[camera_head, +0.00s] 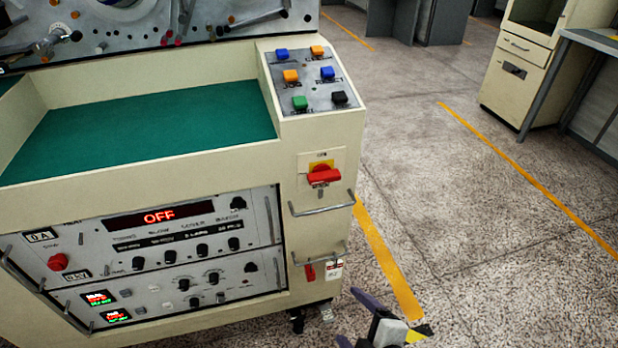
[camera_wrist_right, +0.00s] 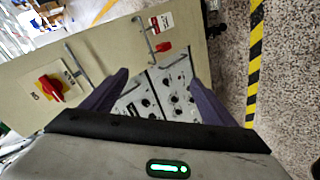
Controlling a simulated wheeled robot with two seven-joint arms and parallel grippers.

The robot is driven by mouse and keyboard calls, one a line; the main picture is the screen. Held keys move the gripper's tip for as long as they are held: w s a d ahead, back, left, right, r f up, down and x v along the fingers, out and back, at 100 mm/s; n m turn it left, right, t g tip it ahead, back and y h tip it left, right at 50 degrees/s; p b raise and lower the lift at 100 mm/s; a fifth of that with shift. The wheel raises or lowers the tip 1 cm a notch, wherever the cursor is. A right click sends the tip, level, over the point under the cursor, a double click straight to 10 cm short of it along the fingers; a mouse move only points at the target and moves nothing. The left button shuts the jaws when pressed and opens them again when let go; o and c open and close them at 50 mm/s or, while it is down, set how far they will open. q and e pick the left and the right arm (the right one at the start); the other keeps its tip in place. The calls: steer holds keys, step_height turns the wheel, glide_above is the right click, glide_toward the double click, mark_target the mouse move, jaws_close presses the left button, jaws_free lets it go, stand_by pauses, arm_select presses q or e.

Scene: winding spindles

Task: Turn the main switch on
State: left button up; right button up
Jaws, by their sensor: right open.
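The main switch (camera_head: 323,174) is a red rotary handle on a yellow plate, on the narrow cream side panel of the machine. It also shows at the left in the right wrist view (camera_wrist_right: 51,88). The display (camera_head: 160,216) on the front panel reads OFF in red. My right gripper (camera_head: 370,318) is at the bottom of the head view, low and to the right of the switch. It is open and empty; its two purple fingers spread apart in the right wrist view (camera_wrist_right: 160,85), and the switch lies outside them. My left gripper is not in view.
Metal handles (camera_head: 322,205) stick out below the switch, with a small red lever (camera_head: 310,272) lower down. A button panel (camera_head: 310,82) with several coloured buttons lies above. Open speckled floor with yellow lines (camera_head: 388,262) is at the right; a cabinet (camera_head: 515,75) stands farther back.

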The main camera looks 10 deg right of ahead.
steer(key=w+d+r+n+t+h, duration=0.1)
steer(key=w+r+n+t, duration=0.2)
steer(key=w+r+n, duration=0.55)
steer(key=n+t+b, duration=0.1)
steer(key=n+t, duration=0.3)
steer(key=n, duration=1)
glide_toward(326, 179)
steer(key=w, duration=0.7)
steer(key=shift+w+f, duration=0.1)
steer(key=shift+w, duration=0.2)
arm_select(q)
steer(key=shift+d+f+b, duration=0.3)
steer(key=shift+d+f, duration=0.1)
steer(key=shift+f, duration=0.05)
arm_select(e)
steer(key=shift+w, duration=0.75)
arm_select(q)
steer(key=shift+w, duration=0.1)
arm_select(e)
steer(key=c, duration=1.1)
steer(key=shift+o, duration=0.3)
